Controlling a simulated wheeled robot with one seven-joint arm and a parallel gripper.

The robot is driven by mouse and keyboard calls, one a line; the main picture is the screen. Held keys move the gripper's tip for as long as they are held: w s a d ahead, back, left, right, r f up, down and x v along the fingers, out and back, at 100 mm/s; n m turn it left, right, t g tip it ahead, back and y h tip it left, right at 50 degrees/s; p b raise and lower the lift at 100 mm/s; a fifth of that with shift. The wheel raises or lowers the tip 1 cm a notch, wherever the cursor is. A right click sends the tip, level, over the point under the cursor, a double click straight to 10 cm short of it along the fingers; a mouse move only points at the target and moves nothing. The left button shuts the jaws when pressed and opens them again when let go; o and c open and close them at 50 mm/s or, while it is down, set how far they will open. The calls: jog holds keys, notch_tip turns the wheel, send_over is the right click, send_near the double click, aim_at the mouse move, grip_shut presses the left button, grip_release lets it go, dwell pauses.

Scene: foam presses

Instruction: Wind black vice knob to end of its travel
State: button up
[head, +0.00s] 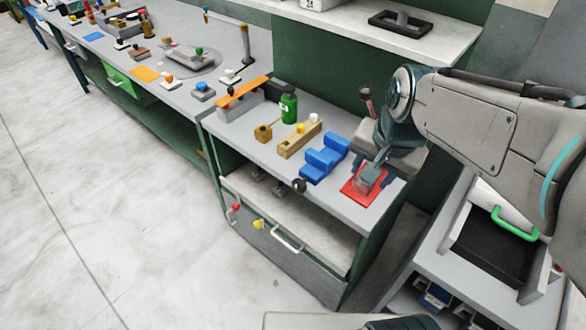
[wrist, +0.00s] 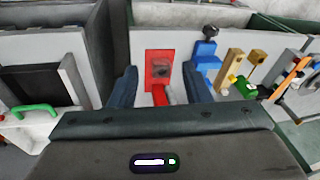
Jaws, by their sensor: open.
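The black vice knob (head: 299,185) sits at the front end of the blue vice (head: 325,158), by the front edge of the grey bench. In the wrist view the knob (wrist: 210,32) is beyond the blue vice (wrist: 206,58), right of centre. My gripper (wrist: 160,90) is open, its two dark fingers apart with nothing held between them. In the head view my gripper (head: 372,168) hangs over the red plate, right of the vice and apart from the knob. The right finger partly covers the near end of the vice in the wrist view.
A red plate (head: 350,191) with a grey block lies under my gripper. Left of the vice stand a wooden block (head: 299,140), a green bottle (head: 289,105) and an orange-topped fixture (head: 243,92). A drawer handle (head: 287,238) is below. Floor in front is clear.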

jog(key=w+a+f+m+g, duration=0.1)
jog(key=w+a+f+m, duration=0.15)
jog(key=w+m, duration=0.3)
jog(key=w+a+f+m+g, duration=0.1)
jog(key=w+a+f+m, duration=0.1)
jog(key=w+a+m, duration=0.3)
jog(key=m, duration=0.9)
send_over(298, 180)
notch_tip(298, 180, down, 9)
jog(key=shift+g+h, duration=0.4)
notch_tip(298, 180, down, 14)
jog(key=p, duration=0.2)
jog(key=shift+r+p, duration=0.25)
jog(key=shift+p, duration=0.1)
grip_shut()
